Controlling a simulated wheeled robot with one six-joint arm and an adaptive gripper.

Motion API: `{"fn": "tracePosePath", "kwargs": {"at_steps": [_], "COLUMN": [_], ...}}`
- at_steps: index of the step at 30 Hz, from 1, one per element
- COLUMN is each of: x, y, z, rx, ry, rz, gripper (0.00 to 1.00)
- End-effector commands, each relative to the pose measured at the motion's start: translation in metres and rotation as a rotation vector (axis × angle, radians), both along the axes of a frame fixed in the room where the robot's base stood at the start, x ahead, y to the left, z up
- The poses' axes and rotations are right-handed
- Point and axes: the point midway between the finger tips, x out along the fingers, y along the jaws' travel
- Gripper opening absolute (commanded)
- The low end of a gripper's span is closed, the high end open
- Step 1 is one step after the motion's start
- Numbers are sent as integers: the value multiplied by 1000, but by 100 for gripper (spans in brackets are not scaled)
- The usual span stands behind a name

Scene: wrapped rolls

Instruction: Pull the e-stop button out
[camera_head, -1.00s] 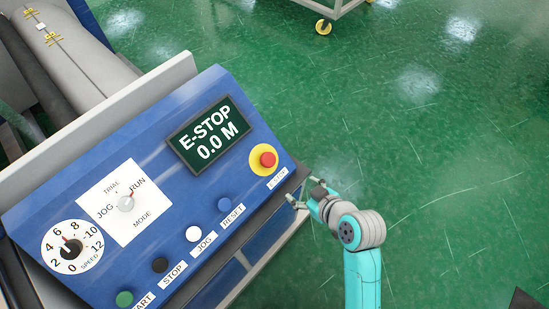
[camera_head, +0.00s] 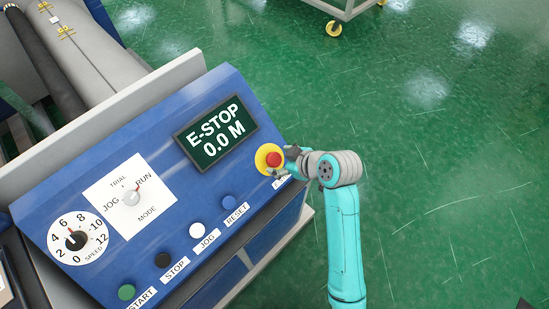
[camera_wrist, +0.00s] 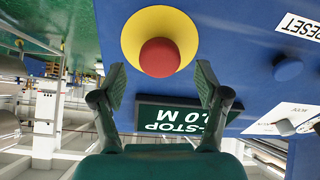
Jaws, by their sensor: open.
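The red e-stop button (camera_head: 273,159) sits in a yellow ring (camera_head: 262,155) at the right end of the blue control panel (camera_head: 150,165). In the wrist view the red button (camera_wrist: 159,57) is just beyond my fingertips, centred between them, with the yellow ring (camera_wrist: 133,35) around it. My gripper (camera_head: 284,161) is at the panel's right edge, close to the button. In the wrist view its two fingers (camera_wrist: 160,82) are spread apart with nothing between them. The display (camera_head: 215,132) reads "E-STOP 0.0 M".
The panel also carries a blue reset button (camera_head: 229,202), a white jog button (camera_head: 196,230), a black stop button (camera_head: 162,260), a green start button (camera_head: 127,292), a mode knob (camera_head: 131,197) and a speed dial (camera_head: 76,241). Green floor (camera_head: 440,150) is clear to the right.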

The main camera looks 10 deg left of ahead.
Motion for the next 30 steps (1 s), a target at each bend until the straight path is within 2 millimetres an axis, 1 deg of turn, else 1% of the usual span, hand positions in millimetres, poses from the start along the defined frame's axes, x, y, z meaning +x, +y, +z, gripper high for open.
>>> {"fn": "tracePosePath", "kwargs": {"at_steps": [3, 7, 12, 19, 20, 21, 23, 24, 26, 27, 28, 29, 30], "x": [7, 13, 16, 16, 16, 16, 16, 16, 16, 16, 16, 16, 16], "y": [11, 18, 22, 22, 22, 22, 22, 22, 22, 22, 22, 22, 22], "z": [-12, -21, -26, -27, -27, -27, -27, -27, -27, -27, -27, -27, -27], "rx": [0, 0, 0, 0, 0, 0, 0, 0, 1, 1, 1, 1, 1], "ry": [0, 0, -1, -1, -1, -1, 0, 0, -1, -1, -1, -1, -1], "rz": [1, 0, -1, -1, -1, -1, -1, -1, -1, -1, -1, -1, -1], "gripper": [74, 74, 74, 74, 71, 61, 46, 36, 21, 11, 4, 0, 0]}}
